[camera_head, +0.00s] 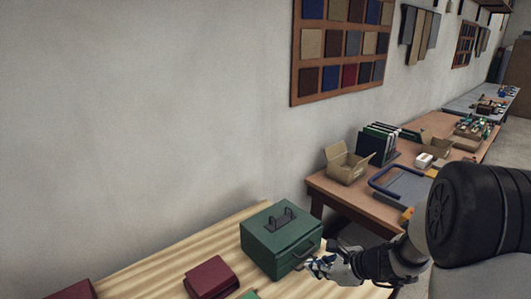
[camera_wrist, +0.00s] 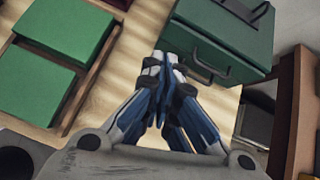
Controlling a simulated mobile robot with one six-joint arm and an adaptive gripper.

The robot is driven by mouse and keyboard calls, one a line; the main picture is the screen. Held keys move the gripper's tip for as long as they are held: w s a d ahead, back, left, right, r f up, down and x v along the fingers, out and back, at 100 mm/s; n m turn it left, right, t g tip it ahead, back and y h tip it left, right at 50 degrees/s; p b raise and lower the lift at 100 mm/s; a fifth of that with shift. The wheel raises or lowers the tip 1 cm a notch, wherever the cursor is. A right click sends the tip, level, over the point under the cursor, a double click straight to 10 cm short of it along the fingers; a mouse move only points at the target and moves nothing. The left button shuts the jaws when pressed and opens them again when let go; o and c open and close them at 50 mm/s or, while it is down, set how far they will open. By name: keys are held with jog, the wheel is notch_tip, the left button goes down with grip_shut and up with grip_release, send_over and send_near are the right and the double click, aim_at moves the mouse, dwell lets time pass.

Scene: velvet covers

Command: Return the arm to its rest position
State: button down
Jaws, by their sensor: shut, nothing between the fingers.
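My gripper (camera_head: 318,265) is at the front of a green metal box (camera_head: 282,238) in the head view, close to its front handle; I cannot tell whether they touch. In the wrist view my gripper (camera_wrist: 164,66) has its fingers together with nothing between them. The green box (camera_wrist: 222,38) is just beyond and to the right of the fingertips, with its dark front handle (camera_wrist: 205,70) beside them. The box's lid, with a dark handle on top, looks shut. My arm reaches in from the lower right of the head view.
The box stands on a light wooden table (camera_head: 160,262) against a wall. A dark red block (camera_head: 211,277) lies left of it. In the wrist view, green pads (camera_wrist: 38,93) sit in a wooden tray (camera_wrist: 72,112). A brown table (camera_head: 335,190) with an open carton (camera_head: 347,165) stands behind right.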

jog(key=s+a+r+n+g, duration=0.3)
jog(key=s+a+r+n, duration=0.5)
jog(key=s+r+n, duration=0.45)
jog(key=s+d+r+n+h, duration=0.2)
jog(key=s+d+n+h, duration=0.1)
jog(key=s+n, duration=0.3)
jog(key=s+d+r+n+h, duration=0.2)
jog(key=s+n, duration=0.5)
jog(key=s, duration=0.4)
jog(key=shift+s+d+t+h, duration=0.15)
jog(key=shift+d+t+h, duration=0.35)
jog(key=shift+h, duration=0.3)
